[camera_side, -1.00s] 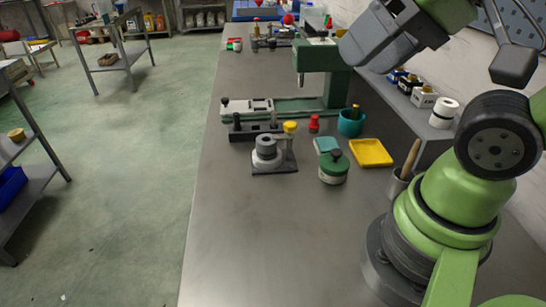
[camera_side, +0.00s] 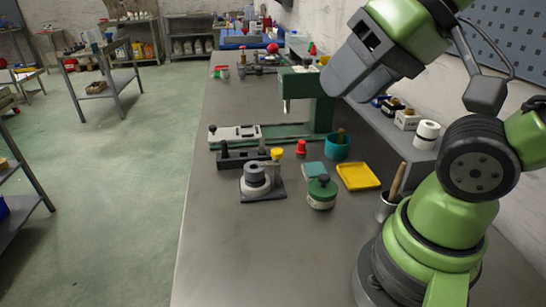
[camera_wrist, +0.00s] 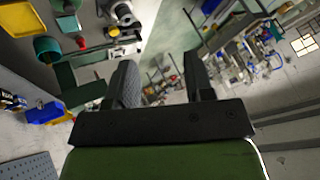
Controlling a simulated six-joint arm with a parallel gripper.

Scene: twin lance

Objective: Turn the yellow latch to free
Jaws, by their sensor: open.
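A yellow knob (camera_side: 277,153), likely the latch, stands at the back right of a small fixture (camera_side: 258,182) with a grey cylinder on a dark base plate. I cannot tell which way it is turned. The fixture also shows at the top of the wrist view (camera_wrist: 124,14). My gripper (camera_wrist: 160,68) is open and empty, its two dark fingers apart with only distant background between them. In the side view my grey gripper body hangs well above the bench, up and to the right of the fixture; its fingertips are hard to make out there.
Near the fixture are a red knob (camera_side: 301,147), a green-lidded jar (camera_side: 322,192), a teal block (camera_side: 314,169), a yellow tray (camera_side: 358,176) and a teal cup (camera_side: 337,147). A green press (camera_side: 307,88) stands behind. The bench in front of the fixture is clear.

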